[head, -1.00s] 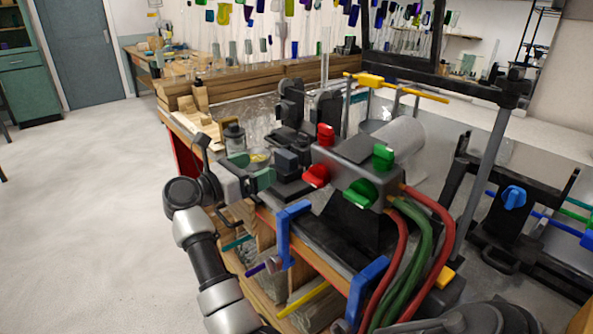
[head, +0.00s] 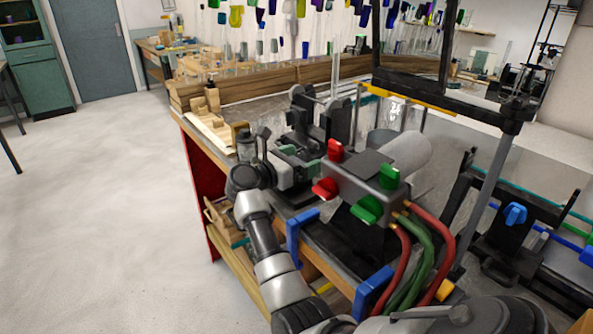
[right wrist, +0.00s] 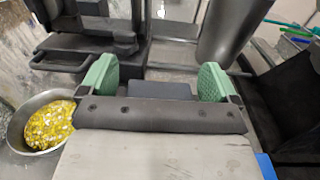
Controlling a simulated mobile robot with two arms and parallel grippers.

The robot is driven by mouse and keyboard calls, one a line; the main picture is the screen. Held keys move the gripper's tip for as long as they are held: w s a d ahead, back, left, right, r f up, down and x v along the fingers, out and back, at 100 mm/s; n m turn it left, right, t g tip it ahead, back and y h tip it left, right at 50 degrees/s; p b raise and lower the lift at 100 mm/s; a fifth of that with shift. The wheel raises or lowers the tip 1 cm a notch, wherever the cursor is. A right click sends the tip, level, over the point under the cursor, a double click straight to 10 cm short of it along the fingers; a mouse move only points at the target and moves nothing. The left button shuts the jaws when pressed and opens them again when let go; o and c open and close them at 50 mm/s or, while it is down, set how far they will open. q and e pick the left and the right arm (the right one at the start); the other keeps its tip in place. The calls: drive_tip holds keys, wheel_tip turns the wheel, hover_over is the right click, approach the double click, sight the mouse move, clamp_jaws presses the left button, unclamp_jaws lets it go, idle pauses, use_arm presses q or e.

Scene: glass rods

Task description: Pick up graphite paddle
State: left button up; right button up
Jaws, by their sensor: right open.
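I cannot pick out the graphite paddle for certain. A dark grey flat block (right wrist: 160,90) shows between my right fingers in the right wrist view; I cannot tell whether it is the paddle. My right gripper (head: 302,163) reaches over the bench, close to the black fixture (head: 318,125) and left of the grey burner box (head: 362,185). In the right wrist view my right gripper (right wrist: 157,80) has its two green pads wide apart, with no grip on the block. My left gripper is not in view.
A metal bowl of yellow and white bits (right wrist: 46,126) stands left of the gripper. The burner's red and green knobs and hoses (head: 418,250) are close on the right. Blue clamps (head: 372,290) stand on the bench's front edge. A black frame (head: 450,90) rises behind.

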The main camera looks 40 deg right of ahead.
drive_tip(key=shift+a, duration=0.15)
drive_tip(key=shift+c, duration=0.7)
drive_tip(key=c, duration=1)
drive_tip(key=shift+r, duration=0.1)
drive_tip(key=shift+r, duration=0.35)
wheel_tip(320, 180, up, 9)
drive_tip(key=shift+b, duration=1.25)
